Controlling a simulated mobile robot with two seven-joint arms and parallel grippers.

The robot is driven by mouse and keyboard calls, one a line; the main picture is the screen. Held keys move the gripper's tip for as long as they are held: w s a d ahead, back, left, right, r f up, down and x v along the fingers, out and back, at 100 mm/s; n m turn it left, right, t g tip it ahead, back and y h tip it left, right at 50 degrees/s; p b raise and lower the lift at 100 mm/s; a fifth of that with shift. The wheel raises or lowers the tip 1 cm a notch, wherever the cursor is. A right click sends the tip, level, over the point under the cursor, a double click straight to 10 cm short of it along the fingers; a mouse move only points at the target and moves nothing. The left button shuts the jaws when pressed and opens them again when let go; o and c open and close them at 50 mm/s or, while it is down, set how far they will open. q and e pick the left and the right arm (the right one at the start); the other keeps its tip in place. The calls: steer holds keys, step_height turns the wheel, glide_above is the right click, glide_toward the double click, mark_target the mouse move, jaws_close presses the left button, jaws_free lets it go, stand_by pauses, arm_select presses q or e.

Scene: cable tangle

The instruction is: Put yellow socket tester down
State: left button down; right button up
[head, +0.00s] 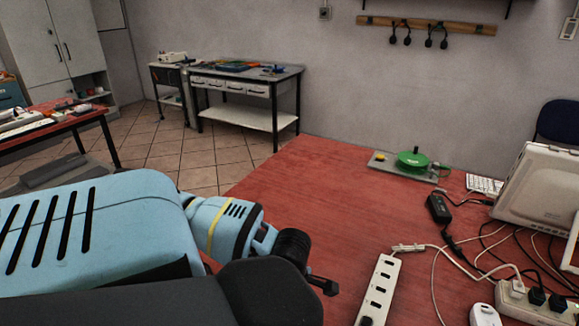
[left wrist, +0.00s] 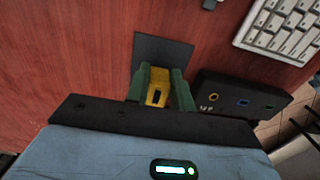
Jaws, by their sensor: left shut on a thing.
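The yellow socket tester (left wrist: 157,93) is between the green fingertips of my left gripper (left wrist: 160,88) in the left wrist view. The gripper is shut on it. A dark grey square pad (left wrist: 160,50) lies on the red table just beyond the tester. I cannot tell whether the tester touches the pad or table. In the head view my left arm reaches in from the left, and its dark gripper end (head: 322,286) is over the red table (head: 300,190); the tester cannot be made out there. My right gripper is not in view.
A dark box with coloured ports (left wrist: 243,99) is close beside the gripper, and a white keyboard (left wrist: 283,25) lies near it. In the head view, a white power strip (head: 380,287), loose cables and a green reel (head: 412,159) are on the table. The table's far left is clear.

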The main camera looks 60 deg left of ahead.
arm_select(q)
steer(key=shift+f, duration=0.2)
steer(key=c, duration=1.2)
jaws_free()
steer(key=shift+r, duration=0.2)
step_height(320, 180, up, 12)
steer(key=shift+p, duration=0.4)
